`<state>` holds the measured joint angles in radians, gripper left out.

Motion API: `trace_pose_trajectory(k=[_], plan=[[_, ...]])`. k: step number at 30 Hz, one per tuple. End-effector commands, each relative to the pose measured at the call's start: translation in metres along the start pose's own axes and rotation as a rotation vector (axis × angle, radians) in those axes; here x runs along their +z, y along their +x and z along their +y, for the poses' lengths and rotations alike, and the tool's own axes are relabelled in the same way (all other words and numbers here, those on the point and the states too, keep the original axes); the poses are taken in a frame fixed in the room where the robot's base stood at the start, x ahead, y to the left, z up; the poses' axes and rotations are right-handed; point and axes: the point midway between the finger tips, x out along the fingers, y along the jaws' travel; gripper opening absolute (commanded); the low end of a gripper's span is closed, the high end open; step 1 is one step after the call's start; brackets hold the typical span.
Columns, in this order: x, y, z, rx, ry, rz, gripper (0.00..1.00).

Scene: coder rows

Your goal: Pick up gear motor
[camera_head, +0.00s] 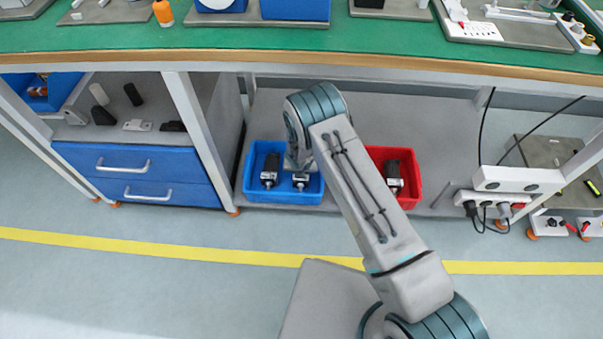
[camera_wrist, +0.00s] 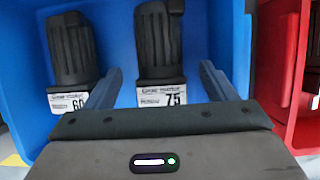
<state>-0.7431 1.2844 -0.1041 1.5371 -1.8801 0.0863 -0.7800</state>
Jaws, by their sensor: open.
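Two black gear motors lie in a blue bin (camera_head: 250,192) on the shelf under the workbench. The left motor (camera_head: 269,170) has a label reading 60 and also shows in the wrist view (camera_wrist: 70,52). The other motor (camera_head: 300,181) has a label reading 75 and shows in the wrist view (camera_wrist: 158,42). My gripper (camera_wrist: 161,82) is open over the blue bin. Its fingers are spread to either side of the 75 motor's label end, with the 60 motor outside the left finger. In the head view my arm hides the gripper and part of the bin.
A red bin (camera_head: 412,172) with another dark motor (camera_head: 393,178) stands to the right, partly behind my arm. Blue drawers (camera_head: 135,175) stand to the left. The green bench top (camera_head: 300,38) overhangs the shelf. A power strip (camera_head: 517,180) with cables is at the right.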

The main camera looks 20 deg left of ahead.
Motion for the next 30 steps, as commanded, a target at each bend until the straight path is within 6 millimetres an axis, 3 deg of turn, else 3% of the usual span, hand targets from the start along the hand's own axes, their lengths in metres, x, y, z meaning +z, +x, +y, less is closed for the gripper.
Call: trace_pose_trajectory(k=[12, 22, 27, 30], plan=[[-0.001, 0.049, 0.001, -0.001, -0.004, -0.001, 0.78], [0.001, 0.052, 0.001, -0.001, 0.0, -0.001, 0.78], [0.0, 0.052, 0.001, -0.001, 0.0, -0.001, 0.31], [0.003, 0.051, 0.001, 0.0, 0.0, -0.005, 0.29]])
